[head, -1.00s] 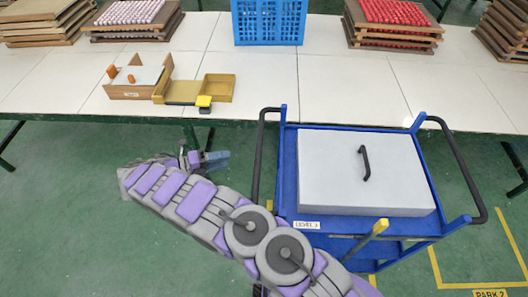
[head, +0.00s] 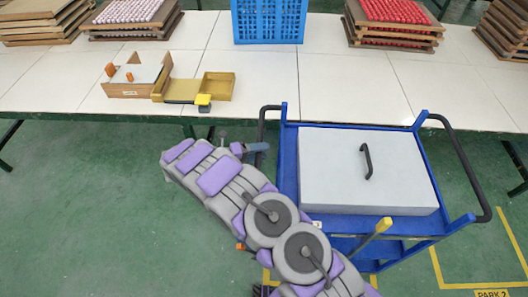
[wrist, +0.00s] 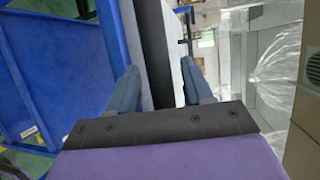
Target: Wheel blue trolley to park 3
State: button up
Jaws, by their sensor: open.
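The blue trolley (head: 287,175) stands in front of the table, right of my arm, carrying a white box-like block with a black handle. The trolley has a black push handle (head: 262,128) on its left side and another on its right. My gripper (head: 262,147) is at the left push handle. In the wrist view, my gripper (wrist: 160,78) is open, with a dark bar (wrist: 152,45) between its two blue fingers; contact cannot be told. The trolley's blue side (wrist: 50,70) fills the left there. My arm hides the lower part of the left handle. No park 3 label is readable.
Yellow floor lines with a "PARK 2" label (head: 492,293) lie at the lower right. A long white table (head: 340,85) runs across the back, with a blue crate (head: 268,20), stacked trays and a wooden box (head: 135,88). Green floor is clear at the left.

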jog(key=shift+x, duration=0.9)
grip_shut()
jog(key=shift+s+f, duration=0.1)
